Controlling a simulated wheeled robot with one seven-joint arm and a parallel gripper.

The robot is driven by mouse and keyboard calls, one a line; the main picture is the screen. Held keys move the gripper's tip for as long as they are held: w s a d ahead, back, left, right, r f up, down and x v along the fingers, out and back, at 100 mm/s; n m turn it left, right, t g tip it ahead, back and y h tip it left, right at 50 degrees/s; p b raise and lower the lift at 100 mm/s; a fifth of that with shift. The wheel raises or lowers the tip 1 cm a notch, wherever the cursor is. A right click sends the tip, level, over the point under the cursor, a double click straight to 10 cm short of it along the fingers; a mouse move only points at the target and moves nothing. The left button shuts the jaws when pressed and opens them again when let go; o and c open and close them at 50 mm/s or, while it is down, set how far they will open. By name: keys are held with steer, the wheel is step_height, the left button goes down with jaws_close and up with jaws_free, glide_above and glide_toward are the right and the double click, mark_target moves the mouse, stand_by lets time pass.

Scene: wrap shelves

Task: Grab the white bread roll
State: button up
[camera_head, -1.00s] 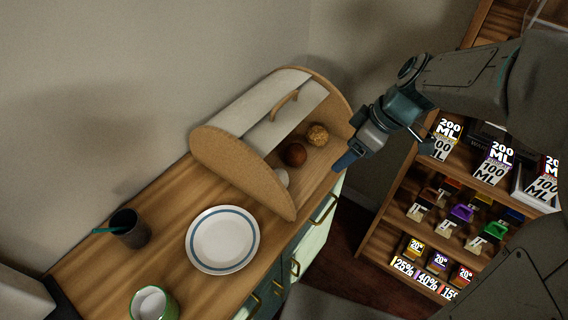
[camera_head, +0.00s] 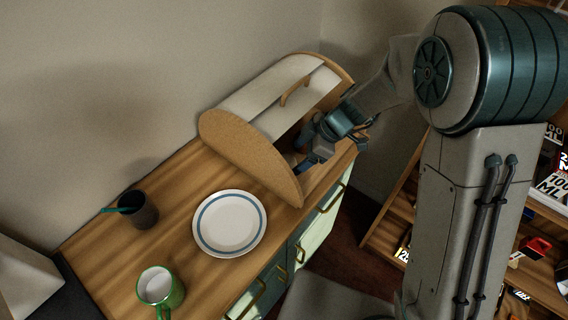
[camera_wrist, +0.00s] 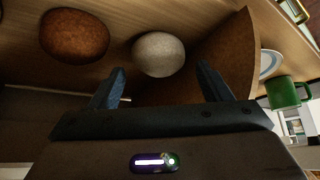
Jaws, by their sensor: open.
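The white bread roll (camera_wrist: 158,54) is pale and round in the wrist view, inside the bread box (camera_head: 245,150) near its curved wooden side wall. In the head view the roll is hidden behind that wall and my gripper. My gripper (camera_wrist: 160,78) is open. Its two blue fingers point at the roll, one to each side of it in the wrist picture, and nothing is held. In the head view my gripper (camera_head: 306,148) reaches into the open front of the box. A brown roll (camera_wrist: 75,36) lies left of the white one in the wrist view.
The box's side wall (camera_wrist: 228,55) stands close to the right finger. A white plate (camera_head: 230,223), a green mug (camera_head: 160,288) and a dark cup (camera_head: 138,209) stand on the counter. A goods shelf (camera_head: 392,215) is at the right.

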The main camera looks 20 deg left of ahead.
mark_target(289, 161)
steer(key=shift+s+a+f+p, duration=0.15)
steer(key=shift+a+f+p, duration=0.2)
steer(key=shift+a, duration=0.05)
steer(key=shift+p+x, duration=0.65)
steer(key=shift+x, duration=1.45)
steer(key=shift+a, duration=0.15)
steer(key=c, duration=0.6)
